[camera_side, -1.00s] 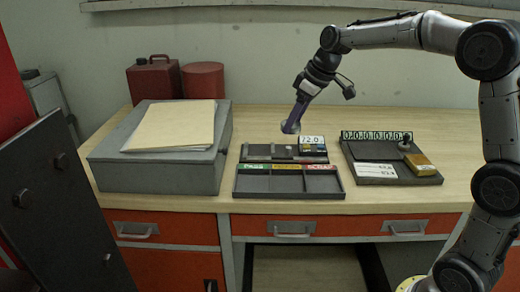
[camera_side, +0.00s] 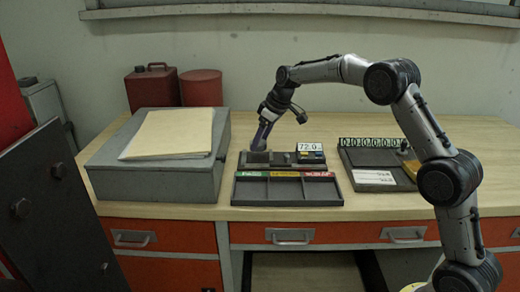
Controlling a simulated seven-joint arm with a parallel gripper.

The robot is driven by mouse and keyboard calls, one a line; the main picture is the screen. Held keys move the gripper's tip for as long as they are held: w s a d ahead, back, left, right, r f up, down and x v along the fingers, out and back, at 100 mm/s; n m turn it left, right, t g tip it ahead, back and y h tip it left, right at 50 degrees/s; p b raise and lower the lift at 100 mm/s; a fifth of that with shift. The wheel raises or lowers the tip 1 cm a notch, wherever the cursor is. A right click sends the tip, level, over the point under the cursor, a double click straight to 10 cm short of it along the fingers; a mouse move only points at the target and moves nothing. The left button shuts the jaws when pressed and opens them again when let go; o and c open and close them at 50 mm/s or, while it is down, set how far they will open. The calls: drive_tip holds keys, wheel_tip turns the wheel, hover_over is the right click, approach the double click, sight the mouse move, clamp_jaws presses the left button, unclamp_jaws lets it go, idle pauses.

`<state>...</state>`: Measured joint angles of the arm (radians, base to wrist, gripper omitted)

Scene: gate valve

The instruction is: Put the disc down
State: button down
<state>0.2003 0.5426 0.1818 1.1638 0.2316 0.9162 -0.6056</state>
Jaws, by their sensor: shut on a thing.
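My gripper (camera_side: 259,146) points down at the left part of the rear dark tray (camera_side: 283,167). It is shut on the disc (camera_side: 257,157), a small grey piece that shows partly below the fingers. The disc is low over the tray; I cannot tell whether it touches it. The rear tray also has small grey fittings and a box with a display reading 72.0 (camera_side: 311,147). In front lies a dark tray with three compartments (camera_side: 287,203), marked green, yellow and red; all three look empty.
At right is a dark board (camera_side: 352,158) with a row of number tiles, white cards (camera_side: 373,177) and a yellow block (camera_side: 411,168), partly behind my arm. A large grey case (camera_side: 155,175) with a folder stands left. Bare wood lies around the trays.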

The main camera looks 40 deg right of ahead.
sight(263, 143)
drive_tip(key=shift+w+f, duration=0.15)
drive_tip(key=shift+f, duration=0.7)
drive_tip(key=shift+w+f, duration=0.1)
drive_tip(key=shift+f, duration=0.7)
drive_tip(key=shift+f, duration=0.1)
drive_tip(key=shift+c, duration=1.7)
unclamp_jaws()
drive_tip(key=shift+f, duration=0.2)
